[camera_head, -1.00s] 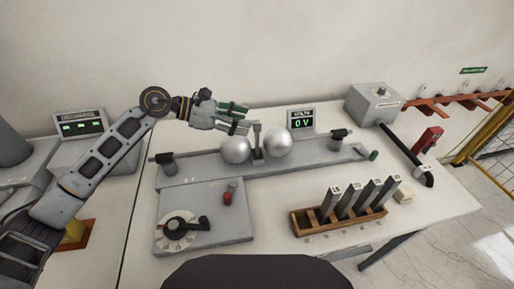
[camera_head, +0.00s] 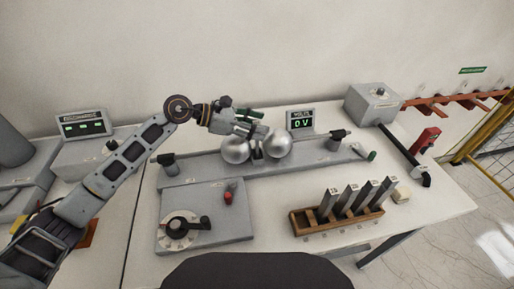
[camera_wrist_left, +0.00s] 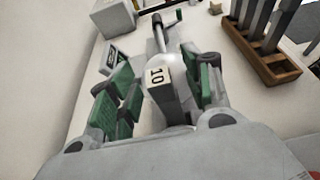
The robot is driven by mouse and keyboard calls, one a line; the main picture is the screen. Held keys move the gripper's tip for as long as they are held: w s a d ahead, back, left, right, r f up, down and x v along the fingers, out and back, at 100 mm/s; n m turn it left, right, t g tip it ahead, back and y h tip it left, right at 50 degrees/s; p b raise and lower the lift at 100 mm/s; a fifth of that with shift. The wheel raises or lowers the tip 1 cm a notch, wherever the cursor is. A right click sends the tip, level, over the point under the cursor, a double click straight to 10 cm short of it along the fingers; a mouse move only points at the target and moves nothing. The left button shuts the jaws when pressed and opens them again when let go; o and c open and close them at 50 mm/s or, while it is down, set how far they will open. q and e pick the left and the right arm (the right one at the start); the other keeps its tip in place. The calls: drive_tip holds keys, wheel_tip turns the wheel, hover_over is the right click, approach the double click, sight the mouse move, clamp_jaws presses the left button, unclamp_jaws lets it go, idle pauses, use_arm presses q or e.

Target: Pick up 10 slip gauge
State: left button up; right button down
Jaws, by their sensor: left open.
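The 10 slip gauge (camera_head: 257,152) is a grey block standing between the two metal spheres on the grey rail. In the left wrist view its pale top, marked 10 (camera_wrist_left: 157,76), faces the camera between the green finger pads. My left gripper (camera_head: 254,132) is open, just above and around the gauge's upper end. In the left wrist view the left gripper (camera_wrist_left: 160,85) has a finger on each side of the gauge, with gaps showing. My right gripper is not in view.
The left sphere (camera_head: 235,149) and right sphere (camera_head: 279,144) stand close on either side of the gauge. A voltage display (camera_head: 301,120) is behind. A wooden rack (camera_head: 310,228) with several grey gauges stands at the front right. A control box (camera_head: 205,215) lies in front.

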use_arm(q)
drive_tip(key=shift+d, duration=0.15)
drive_tip(key=shift+c, duration=0.6)
clamp_jaws()
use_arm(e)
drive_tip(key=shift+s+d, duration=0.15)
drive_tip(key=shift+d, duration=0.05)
